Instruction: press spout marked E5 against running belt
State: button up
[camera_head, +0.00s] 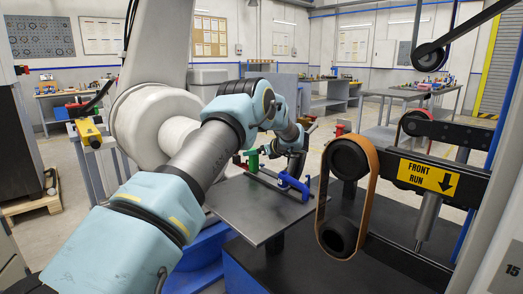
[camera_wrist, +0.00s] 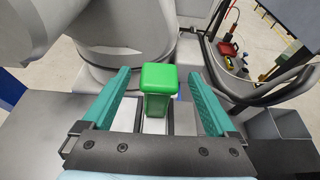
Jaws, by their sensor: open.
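In the wrist view my gripper (camera_wrist: 159,76) is open, with one teal finger on each side of a green block-shaped piece (camera_wrist: 159,80). Gaps show between the piece and both fingers. In the head view a green piece (camera_head: 252,161) stands at the back of the dark fixture plate (camera_head: 257,213), close to my gripper, which is partly hidden by my arm. A blue piece (camera_head: 290,183) stands nearer the front right. I can read no E5 mark on any piece. The brown belt (camera_head: 370,190) runs around two black pulleys on the right; its motion cannot be told.
A yellow sign (camera_head: 427,177) reading "FRONT RUN" with a down arrow is on the belt machine's arm. The machine stands close to the plate's right side. A grey bin (camera_wrist: 278,128) and a dark rail (camera_wrist: 262,98) lie right of my gripper. The plate's front is bare.

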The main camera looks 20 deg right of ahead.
jog(key=shift+w+a, duration=0.1)
jog(key=shift+c, duration=0.4)
grip_shut()
dwell(0.3)
dwell(0.7)
dwell(0.4)
